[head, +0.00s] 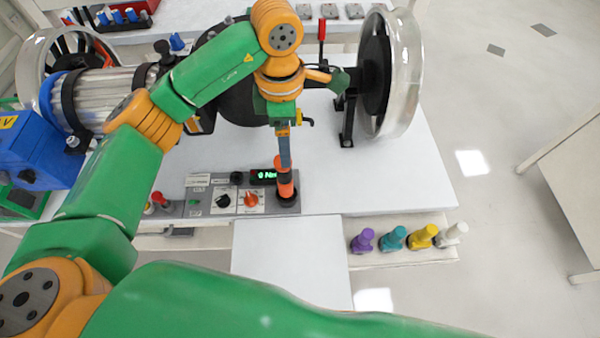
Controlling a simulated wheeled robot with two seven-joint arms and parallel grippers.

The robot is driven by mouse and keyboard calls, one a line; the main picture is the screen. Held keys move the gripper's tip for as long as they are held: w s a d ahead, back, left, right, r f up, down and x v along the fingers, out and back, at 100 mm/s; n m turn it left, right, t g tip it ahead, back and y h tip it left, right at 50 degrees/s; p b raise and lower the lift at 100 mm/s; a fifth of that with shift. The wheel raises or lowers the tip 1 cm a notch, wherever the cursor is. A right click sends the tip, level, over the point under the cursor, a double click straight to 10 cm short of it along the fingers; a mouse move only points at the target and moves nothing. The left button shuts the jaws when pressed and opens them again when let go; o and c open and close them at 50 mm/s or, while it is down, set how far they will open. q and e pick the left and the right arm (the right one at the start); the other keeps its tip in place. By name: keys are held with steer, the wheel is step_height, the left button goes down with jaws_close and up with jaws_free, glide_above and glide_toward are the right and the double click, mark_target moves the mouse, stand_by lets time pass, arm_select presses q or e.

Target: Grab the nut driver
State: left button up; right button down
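My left arm reaches in from the left, over the bench. Its gripper (285,160) points down at a red-orange upright handle (285,186) with a dark base, which looks like the nut driver. The handle stands at the right end of the grey control panel. The fingers are seen edge-on and overlap the handle's top, so I cannot tell whether they are open or closed on it. The tool's lower part is hidden. My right gripper is not in view; a green arm link crosses the bottom of the picture.
The control panel (222,209) has knobs and a lit green display (264,175). A clear-rimmed wheel (403,75) stands on a black bracket behind right. Purple (362,241), teal (393,238), yellow (423,236) and white (454,233) pieces line the front ledge. The white bench (400,180) is clear at right.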

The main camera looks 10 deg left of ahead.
mark_target(283, 173)
arm_select(q)
steer(key=f+b, duration=0.2)
steer(key=f, duration=0.1)
steer(key=s+f+b, duration=0.1)
steer(key=shift+a+f+b, duration=0.3)
steer(key=shift+w+d+f, duration=0.1)
steer(key=shift+f, duration=0.1)
steer(key=f+p, duration=0.2)
steer(key=f, duration=0.4)
steer(key=shift+a+f+p, duration=0.1)
steer(key=shift+a+p, duration=0.1)
steer(key=shift+p, duration=0.2)
steer(key=shift+f, duration=0.2)
steer(key=shift+w, duration=0.1)
jaws_close()
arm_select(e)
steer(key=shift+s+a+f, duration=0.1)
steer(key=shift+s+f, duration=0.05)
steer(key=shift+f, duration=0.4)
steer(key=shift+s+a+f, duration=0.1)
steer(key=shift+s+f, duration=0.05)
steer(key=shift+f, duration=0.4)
